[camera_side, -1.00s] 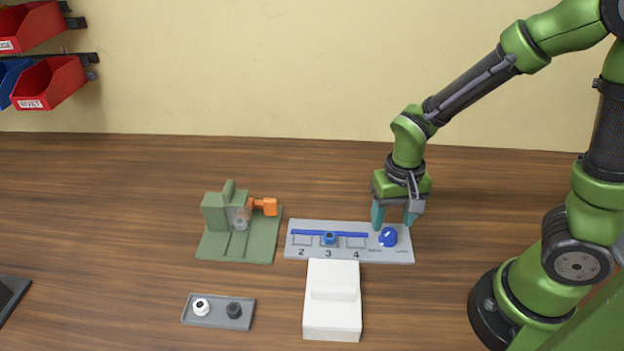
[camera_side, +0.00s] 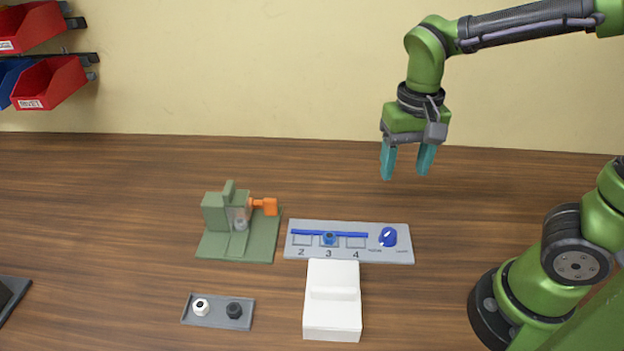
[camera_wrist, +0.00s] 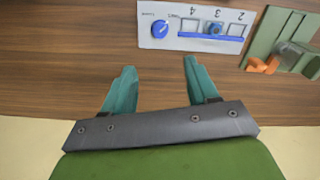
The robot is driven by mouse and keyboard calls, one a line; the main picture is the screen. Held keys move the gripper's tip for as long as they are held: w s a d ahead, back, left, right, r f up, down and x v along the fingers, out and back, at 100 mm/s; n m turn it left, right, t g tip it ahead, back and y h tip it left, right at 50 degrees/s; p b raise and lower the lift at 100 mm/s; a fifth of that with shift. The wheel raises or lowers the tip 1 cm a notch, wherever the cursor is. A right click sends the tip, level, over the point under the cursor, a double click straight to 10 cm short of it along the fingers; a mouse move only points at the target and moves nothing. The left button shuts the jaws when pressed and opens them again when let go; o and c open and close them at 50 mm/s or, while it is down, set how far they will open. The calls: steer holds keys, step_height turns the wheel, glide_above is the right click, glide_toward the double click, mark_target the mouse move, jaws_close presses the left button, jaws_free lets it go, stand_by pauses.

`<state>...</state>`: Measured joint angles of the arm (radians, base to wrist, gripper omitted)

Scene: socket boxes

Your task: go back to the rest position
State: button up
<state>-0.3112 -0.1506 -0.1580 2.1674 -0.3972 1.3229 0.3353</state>
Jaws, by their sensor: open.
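My gripper (camera_side: 406,162) is open and empty, raised well above the table toward the back wall. Its two teal fingers also show apart in the wrist view (camera_wrist: 158,88), with bare wood between them. The grey panel (camera_side: 400,255) lies on the table below and in front of the gripper. In the wrist view the panel (camera_wrist: 150,38) is upside down at the top, with the knob (camera_wrist: 160,28) clear of the fingers.
A green fixture (camera_side: 262,245) with an orange handle (camera_side: 264,206) stands left of the panel. A white block (camera_side: 332,320) sits in front of the panel. A grey tray (camera_side: 217,317) holds a white and a black nut. Red bins (camera_side: 50,84) hang at upper left. The table's back right is clear.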

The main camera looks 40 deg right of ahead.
steer(key=s+r+n+t+y, duration=0.2)
steer(key=s+r+t, duration=0.1)
steer(key=r+t, duration=0.2)
steer(key=shift+s+d+r+t, duration=0.2)
steer(key=shift+s+r+t, duration=0.15)
steer(key=shift+t, duration=0.75)
